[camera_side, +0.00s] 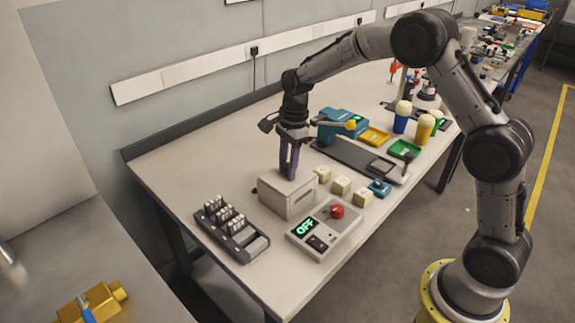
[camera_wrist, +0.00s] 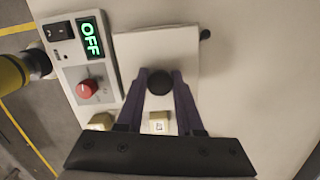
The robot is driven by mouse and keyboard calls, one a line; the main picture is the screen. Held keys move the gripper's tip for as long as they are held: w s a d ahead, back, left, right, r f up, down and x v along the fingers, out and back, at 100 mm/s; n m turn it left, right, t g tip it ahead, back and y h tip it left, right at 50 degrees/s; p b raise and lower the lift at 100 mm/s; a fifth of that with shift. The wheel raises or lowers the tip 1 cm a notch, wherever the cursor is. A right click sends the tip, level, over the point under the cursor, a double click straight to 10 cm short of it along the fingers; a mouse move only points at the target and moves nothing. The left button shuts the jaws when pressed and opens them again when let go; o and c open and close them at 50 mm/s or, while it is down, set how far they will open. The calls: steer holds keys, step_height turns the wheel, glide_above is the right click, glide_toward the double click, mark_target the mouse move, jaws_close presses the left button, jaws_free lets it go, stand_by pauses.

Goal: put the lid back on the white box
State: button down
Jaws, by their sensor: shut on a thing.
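The white box (camera_side: 287,205) stands on the bench in the side view, behind the control panel. Its pale square lid (camera_wrist: 135,52) fills the middle of the wrist view, with a round black knob (camera_wrist: 159,82) on it. My gripper (camera_side: 289,175) points straight down over the box top, its purple fingers close to the lid. In the wrist view my gripper (camera_wrist: 160,84) is shut on the knob, one finger on each side. The lid looks level and lined up with the box; I cannot tell whether it is fully seated.
A control panel (camera_side: 325,228) with a red button and a green "OFF" display sits close in front of the box. A dark rack (camera_side: 232,228) stands at the left. Several cream cubes (camera_side: 341,185) and a blue block (camera_side: 379,187) lie to the right.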

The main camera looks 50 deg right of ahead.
stand_by(0.3)
jaws_free()
stand_by(0.5)
steer(key=shift+r, duration=0.1)
steer(key=shift+r, duration=3.4)
jaws_close()
steer(key=shift+f, duration=0.85)
